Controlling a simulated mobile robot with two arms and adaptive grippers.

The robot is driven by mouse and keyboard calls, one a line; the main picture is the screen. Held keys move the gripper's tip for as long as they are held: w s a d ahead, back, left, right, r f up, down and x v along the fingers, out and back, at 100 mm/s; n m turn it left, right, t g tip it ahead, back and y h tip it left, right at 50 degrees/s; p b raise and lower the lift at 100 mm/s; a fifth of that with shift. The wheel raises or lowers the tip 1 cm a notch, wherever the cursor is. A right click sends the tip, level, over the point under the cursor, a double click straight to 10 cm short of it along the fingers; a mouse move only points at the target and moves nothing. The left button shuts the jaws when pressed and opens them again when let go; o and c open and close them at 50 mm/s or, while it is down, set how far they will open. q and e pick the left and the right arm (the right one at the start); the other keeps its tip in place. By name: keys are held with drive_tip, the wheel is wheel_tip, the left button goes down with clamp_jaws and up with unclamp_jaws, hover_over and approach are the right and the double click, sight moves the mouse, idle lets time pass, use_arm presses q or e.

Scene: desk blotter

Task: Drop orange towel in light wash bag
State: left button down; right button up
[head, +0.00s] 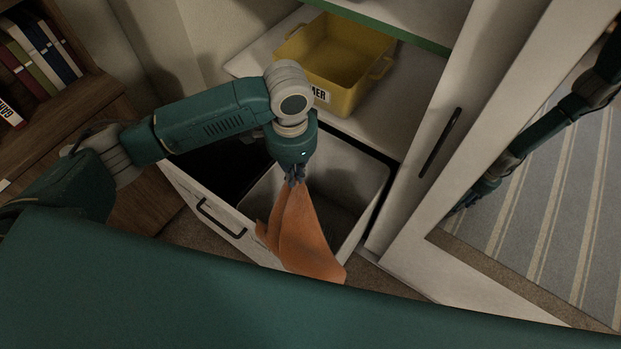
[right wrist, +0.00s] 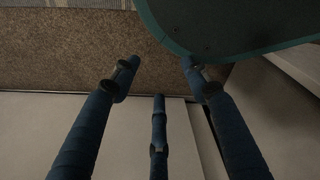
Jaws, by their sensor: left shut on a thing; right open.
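My left gripper (head: 295,178) is shut on the top of the orange towel (head: 300,238), which hangs down in folds. In the head view the towel overlaps the light wash bag (head: 358,163) and the drawer's front edge. Its lower end shows in front of the drawer, and I cannot tell whether it touches the rim. The light bag is the right, pale compartment of the pulled-out drawer, and its open top is partly hidden by the towel and gripper. My right gripper (right wrist: 158,84) shows in the right wrist view, fingers spread, open and empty.
A dark compartment (head: 225,165) lies left of the light bag in the drawer (head: 215,214). A yellow bin (head: 335,62) stands on the shelf behind. A bookshelf (head: 40,60) is at left. A white door with a black handle (head: 440,143) and a mirror (head: 545,200) are at right.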

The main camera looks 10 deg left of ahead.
drive_tip(key=w+f+b, duration=0.4)
drive_tip(key=f+b, duration=0.2)
drive_tip(key=b, duration=0.2)
drive_tip(key=w+a+r+t+b, duration=0.1)
drive_tip(key=w+r+b, duration=0.15)
drive_tip(key=r, duration=0.35)
drive_tip(key=w+a+r+b, duration=0.1)
drive_tip(key=w+r+b, duration=0.1)
drive_tip(key=w+r, duration=0.25)
use_arm(q)
drive_tip(key=w+d+f+m+b, duration=0.2)
drive_tip(key=w+f+m+b, duration=0.2)
drive_tip(key=w+f, duration=0.4)
wheel_tip(320, 180, down, 6)
drive_tip(key=shift+r+m, duration=0.1)
drive_tip(key=shift+m, duration=0.8)
use_arm(e)
wheel_tip(320, 180, up, 14)
drive_tip(key=s+t, duration=0.1)
drive_tip(key=shift+d+f, duration=0.2)
drive_tip(key=shift+d, duration=0.15)
drive_tip(key=shift+s, duration=0.1)
use_arm(q)
drive_tip(key=c, duration=0.6)
unclamp_jaws()
drive_tip(key=shift+c, duration=0.2)
